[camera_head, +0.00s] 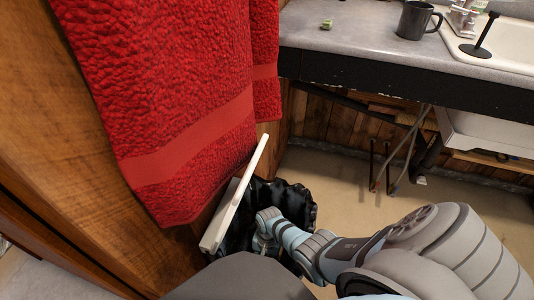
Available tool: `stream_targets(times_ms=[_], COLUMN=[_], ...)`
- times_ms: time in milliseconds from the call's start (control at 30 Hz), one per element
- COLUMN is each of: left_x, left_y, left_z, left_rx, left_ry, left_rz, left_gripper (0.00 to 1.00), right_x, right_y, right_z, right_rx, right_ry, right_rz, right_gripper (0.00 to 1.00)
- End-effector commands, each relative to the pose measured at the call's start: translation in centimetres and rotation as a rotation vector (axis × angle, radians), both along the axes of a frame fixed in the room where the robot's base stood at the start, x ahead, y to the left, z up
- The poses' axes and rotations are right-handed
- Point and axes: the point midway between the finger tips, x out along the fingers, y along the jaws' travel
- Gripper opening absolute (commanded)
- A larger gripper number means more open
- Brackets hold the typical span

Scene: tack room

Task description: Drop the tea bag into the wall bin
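The wall bin shows as a white frame (231,208) with a crumpled black liner (297,202), low beside the wooden panel and under the red towels. My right arm comes in from the lower right, and my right gripper (262,240) is at the bin, in front of the black liner. Its fingertips are small and partly hidden, so I cannot tell whether it is open or holds anything. No tea bag can be made out for sure; a small green and white item (326,24) lies on the counter. My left gripper is not in view.
Red towels (165,95) hang close above the bin. A grey counter (350,40) at the back carries a dark mug (413,20) and a black-handled item (480,40) by the white sink (510,45). Pipes run below it. The floor (340,180) between is clear.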

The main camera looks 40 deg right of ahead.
Motion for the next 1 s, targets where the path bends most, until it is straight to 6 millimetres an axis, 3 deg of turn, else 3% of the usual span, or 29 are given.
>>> stream_targets(times_ms=[33,167,500,567,733,900,1000], left_x=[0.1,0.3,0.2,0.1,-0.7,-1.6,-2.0], left_y=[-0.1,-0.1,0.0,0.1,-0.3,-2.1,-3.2], left_z=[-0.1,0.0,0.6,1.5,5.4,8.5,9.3], left_rx=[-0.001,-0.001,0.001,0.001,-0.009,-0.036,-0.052], left_ry=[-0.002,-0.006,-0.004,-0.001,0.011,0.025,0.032], left_rz=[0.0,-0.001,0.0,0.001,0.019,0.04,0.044], left_gripper=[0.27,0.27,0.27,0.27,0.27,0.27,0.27], right_x=[0.0,0.0,0.0,0.0,0.4,0.8,0.9], right_y=[0.0,0.0,0.0,0.0,-0.6,-1.1,-1.3], right_z=[-0.1,0.0,0.6,1.6,6.7,11.2,12.7], right_rx=[0.0,0.0,0.0,0.0,-0.002,0.0,0.0], right_ry=[0.0,0.0,0.0,0.001,-0.001,-0.001,-0.001], right_rz=[0.0,0.0,0.0,0.0,-0.001,-0.001,-0.001], right_gripper=[0.29,0.47,0.47,0.47,0.47,0.47,0.47])
